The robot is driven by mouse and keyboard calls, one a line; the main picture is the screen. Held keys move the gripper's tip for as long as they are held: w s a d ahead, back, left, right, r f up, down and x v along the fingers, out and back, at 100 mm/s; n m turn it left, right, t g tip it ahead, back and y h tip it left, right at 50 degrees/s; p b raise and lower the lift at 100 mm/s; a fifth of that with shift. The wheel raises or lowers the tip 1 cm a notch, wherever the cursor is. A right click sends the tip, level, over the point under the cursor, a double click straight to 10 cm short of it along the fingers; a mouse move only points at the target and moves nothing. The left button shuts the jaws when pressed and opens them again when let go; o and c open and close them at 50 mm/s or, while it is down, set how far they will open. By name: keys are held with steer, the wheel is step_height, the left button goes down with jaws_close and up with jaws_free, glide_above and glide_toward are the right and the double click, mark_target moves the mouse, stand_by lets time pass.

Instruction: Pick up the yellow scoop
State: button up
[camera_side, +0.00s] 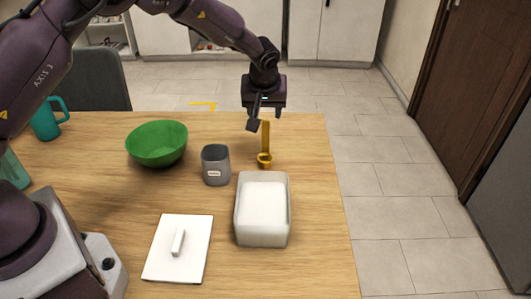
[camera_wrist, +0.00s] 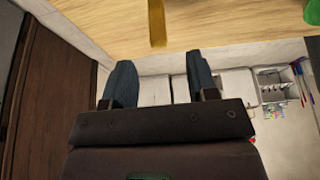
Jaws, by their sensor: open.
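The yellow scoop (camera_side: 265,145) is on the wooden table near its right edge, its round bowl toward the camera and its handle reaching toward the far edge. In the wrist view only part of its handle (camera_wrist: 157,22) shows at the top, just beyond and between the fingers; its bowl is out of that view. My gripper (camera_side: 264,122) is at the far edge of the table, close to the handle's far end. In the wrist view my gripper (camera_wrist: 160,75) has its two fingers apart with nothing between them.
A white container (camera_side: 243,230) with white contents stands in front of the scoop. A grey cup (camera_side: 216,170) is left of the scoop, and a green bowl (camera_side: 157,145) is farther left. A white lid (camera_side: 160,258) lies at the front. Table (camera_side: 320,255) to the right is bare.

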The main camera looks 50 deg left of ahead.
mark_target(266, 125)
steer(key=x, duration=0.9)
steer(key=shift+d+f, duration=0.15)
steer(key=shift+c, duration=0.2)
jaws_close()
